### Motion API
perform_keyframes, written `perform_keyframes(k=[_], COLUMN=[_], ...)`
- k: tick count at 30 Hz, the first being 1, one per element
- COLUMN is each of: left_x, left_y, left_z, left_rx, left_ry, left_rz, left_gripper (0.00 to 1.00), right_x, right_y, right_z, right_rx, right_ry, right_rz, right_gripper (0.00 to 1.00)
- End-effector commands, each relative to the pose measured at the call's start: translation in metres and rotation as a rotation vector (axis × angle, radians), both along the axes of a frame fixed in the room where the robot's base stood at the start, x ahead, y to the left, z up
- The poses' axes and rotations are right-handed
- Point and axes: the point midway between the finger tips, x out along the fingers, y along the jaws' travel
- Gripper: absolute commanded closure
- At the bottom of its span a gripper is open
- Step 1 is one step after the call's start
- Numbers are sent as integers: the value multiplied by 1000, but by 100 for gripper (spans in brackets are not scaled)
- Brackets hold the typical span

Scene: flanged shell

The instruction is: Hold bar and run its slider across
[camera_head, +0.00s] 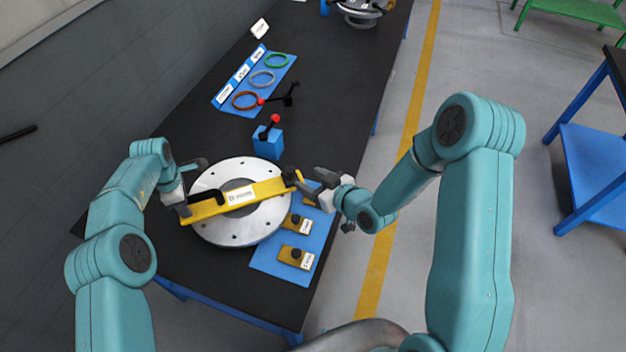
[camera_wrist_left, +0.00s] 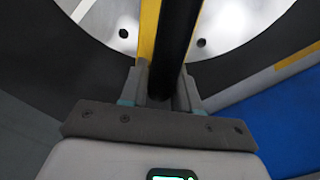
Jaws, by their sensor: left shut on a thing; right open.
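The yellow bar (camera_head: 262,189) with a white label lies across the pale round flange (camera_head: 235,229). My left gripper (camera_head: 190,188) is shut on the bar's left end, beside a black curved part (camera_head: 208,196). In the left wrist view a yellow and black strip (camera_wrist_left: 147,40) runs between the fingers of my left gripper (camera_wrist_left: 160,88). A dark block (camera_head: 289,175) sits at the bar's right end; I cannot tell for sure whether it is the slider. My right gripper (camera_head: 312,183) is open and empty just right of this block. I cannot tell whether it touches it.
A blue mat (camera_head: 275,264) with several yellow labelled pieces (camera_head: 297,257) lies right of the flange. A blue block with a red-knobbed lever (camera_head: 268,142) stands behind it. Farther back, a blue board (camera_head: 276,72) holds three rings.

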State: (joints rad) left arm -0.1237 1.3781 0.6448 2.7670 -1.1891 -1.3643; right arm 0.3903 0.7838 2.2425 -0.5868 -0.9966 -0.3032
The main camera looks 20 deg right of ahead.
Motion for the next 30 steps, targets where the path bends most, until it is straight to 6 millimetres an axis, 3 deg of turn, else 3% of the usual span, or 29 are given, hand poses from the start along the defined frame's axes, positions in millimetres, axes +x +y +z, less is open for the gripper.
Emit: perform_keyframes(k=[5, 6, 9, 20, 30], left_x=[1, 1, 1, 1, 0], left_y=[0, 0, 0, 0, 0], left_z=[1, 1, 1, 8, 80], left_rx=[0, 0, 0, 0, -1], left_ry=[-2, -2, -2, -2, -6], left_rz=[1, 1, 1, 0, 0], left_gripper=[100, 66, 39, 39, 39], right_x=[0, 0, 0, 1, 1], right_y=[0, 0, 0, 0, 0], right_z=[0, 0, 0, 0, 0], right_rx=[0, 0, 0, 0, 0], right_ry=[0, 0, 0, 0, 0], right_rz=[0, 0, 0, 0, 0], right_gripper=[43, 43, 43, 43, 43])
